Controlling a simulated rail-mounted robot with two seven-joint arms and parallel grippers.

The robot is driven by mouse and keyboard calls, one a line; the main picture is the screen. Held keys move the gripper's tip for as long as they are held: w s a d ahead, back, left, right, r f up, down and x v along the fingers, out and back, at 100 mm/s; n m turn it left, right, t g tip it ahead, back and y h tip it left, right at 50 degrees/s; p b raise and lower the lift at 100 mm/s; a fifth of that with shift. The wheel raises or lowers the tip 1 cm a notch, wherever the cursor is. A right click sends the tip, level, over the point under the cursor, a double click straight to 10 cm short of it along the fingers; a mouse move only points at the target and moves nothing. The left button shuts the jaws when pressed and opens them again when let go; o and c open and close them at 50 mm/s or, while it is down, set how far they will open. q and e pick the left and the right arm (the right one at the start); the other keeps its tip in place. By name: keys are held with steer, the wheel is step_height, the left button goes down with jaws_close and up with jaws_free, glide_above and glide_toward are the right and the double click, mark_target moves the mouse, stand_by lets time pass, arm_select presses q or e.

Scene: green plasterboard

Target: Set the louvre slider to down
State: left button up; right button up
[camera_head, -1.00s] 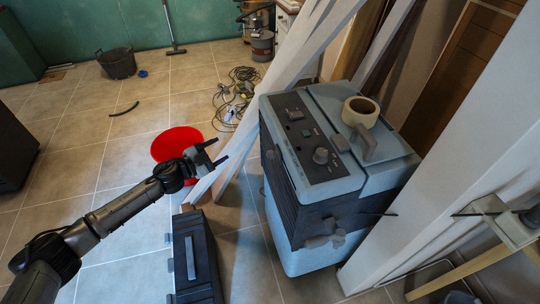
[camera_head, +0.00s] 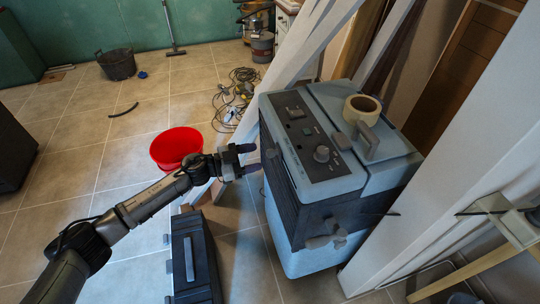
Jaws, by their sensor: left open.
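The light blue and dark grey machine (camera_head: 345,185) stands right of centre, its control panel (camera_head: 310,140) with a round knob on top. Its dark louvred side (camera_head: 283,190) faces my left arm. A small grey tab (camera_head: 271,154) shows high on that side; I cannot tell for sure that it is the louvre slider, or its setting. My left gripper (camera_head: 255,158) is open and empty, its fingertips pointing right, close to the tab. Whether they touch is unclear. My right gripper is not in view.
A roll of tape (camera_head: 361,107) lies on the machine beside its raised handle (camera_head: 367,140). White beams lean behind and right of it. A red bucket (camera_head: 176,147) and a dark case (camera_head: 194,260) stand near my left arm. Cables (camera_head: 236,92) lie on the tiles behind.

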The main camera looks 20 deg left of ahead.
mark_target(267, 154)
arm_select(q)
steer(key=shift+b+x, duration=0.6)
steer(key=shift+x, duration=2.2)
jaws_close()
